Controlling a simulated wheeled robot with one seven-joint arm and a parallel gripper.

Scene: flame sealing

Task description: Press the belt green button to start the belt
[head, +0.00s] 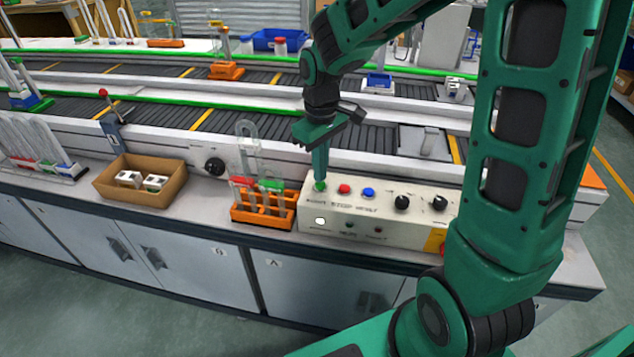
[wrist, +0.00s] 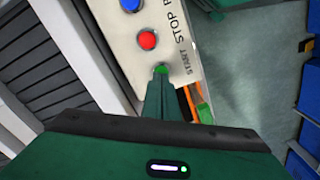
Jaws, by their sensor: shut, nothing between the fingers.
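The green button (head: 320,186) is at the left end of the row on the cream control box (head: 372,222). It also shows in the wrist view (wrist: 161,70), beside the word START. My gripper (head: 320,176) points down with its fingers shut and empty. Its fingertips are right at the green button; in the wrist view the tips (wrist: 161,80) partly overlap it. I cannot tell whether they touch or press it. The red button (head: 344,189) and the blue button (head: 368,193) are to the right of the green one, apart from the fingers.
An orange rack (head: 262,212) with glass tubes stands just left of the box. A cardboard tray (head: 140,185) sits farther left. Two black knobs (head: 402,203) are on the box's right part. The conveyor belt (head: 270,120) runs behind the box.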

